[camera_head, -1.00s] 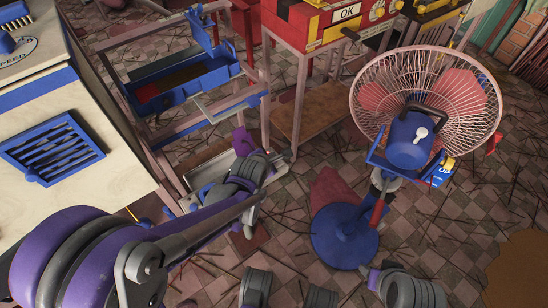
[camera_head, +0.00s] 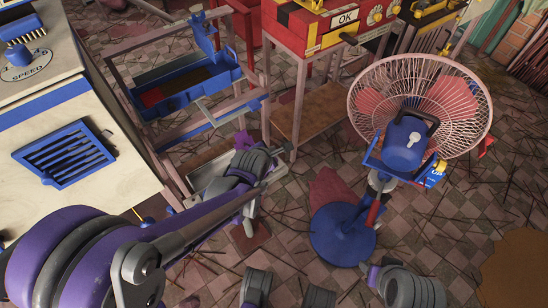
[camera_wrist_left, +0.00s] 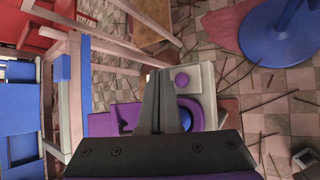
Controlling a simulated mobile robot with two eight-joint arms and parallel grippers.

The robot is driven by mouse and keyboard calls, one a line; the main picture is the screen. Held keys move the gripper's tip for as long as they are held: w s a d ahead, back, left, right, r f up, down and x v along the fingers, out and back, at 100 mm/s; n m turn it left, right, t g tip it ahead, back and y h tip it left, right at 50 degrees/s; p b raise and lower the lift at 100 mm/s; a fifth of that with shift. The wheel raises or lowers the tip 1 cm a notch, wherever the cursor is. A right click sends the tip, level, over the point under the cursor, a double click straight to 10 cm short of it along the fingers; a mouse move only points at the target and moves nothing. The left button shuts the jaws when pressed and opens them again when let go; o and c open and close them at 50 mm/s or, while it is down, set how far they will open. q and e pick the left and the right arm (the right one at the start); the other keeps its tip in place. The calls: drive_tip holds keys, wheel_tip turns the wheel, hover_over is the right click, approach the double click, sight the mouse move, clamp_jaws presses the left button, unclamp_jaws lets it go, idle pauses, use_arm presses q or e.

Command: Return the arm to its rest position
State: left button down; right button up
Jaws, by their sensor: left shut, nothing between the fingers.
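My left arm (camera_head: 190,240), purple and grey, comes in from the lower left of the head view and reaches toward the middle. My left gripper (camera_head: 276,177) is small there, partly lost among the arm's own links, above the tiled floor beside the frame with the blue tray. In the left wrist view the gripper (camera_wrist_left: 165,85) shows as two grey fingers pressed together, with nothing between them.
A blue-based fan (camera_head: 343,235) stands right of my left arm. A metal frame with a blue tray (camera_head: 185,85) is behind it. A wooden cabinet (camera_head: 90,140) stands at left, and a red machine (camera_head: 320,25) on a table behind. Thin sticks litter the open floor at right.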

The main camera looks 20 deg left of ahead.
use_arm(q)
wheel_tip(320, 180, up, 2)
drive_tip(key=shift+r+p, duration=0.25)
drive_tip(key=shift+p, duration=0.45)
use_arm(e)
drive_tip(key=shift+v, duration=1.05)
drive_tip(key=shift+w+r, duration=0.1)
drive_tip(key=shift+w, duration=0.15)
use_arm(q)
drive_tip(key=s+a+r+m+g, duration=0.1)
drive_tip(key=s+m+g, duration=0.1)
drive_tip(key=s+m, duration=1.15)
drive_tip(key=s+a+r+m+g, duration=0.1)
drive_tip(key=s+a+m+g, duration=0.15)
drive_tip(key=s+m, duration=1.1)
wheel_tip(320, 180, up, 23)
drive_tip(key=w+p, duration=0.1)
drive_tip(key=p, duration=1.9)
drive_tip(key=shift+w+d+r+t, duration=0.15)
drive_tip(key=shift+d+r+t, duration=0.05)
drive_tip(key=shift+d+t, duration=0.2)
use_arm(e)
wheel_tip(320, 180, up, 23)
drive_tip(key=w+t, duration=0.1)
drive_tip(key=shift+w, duration=0.3)
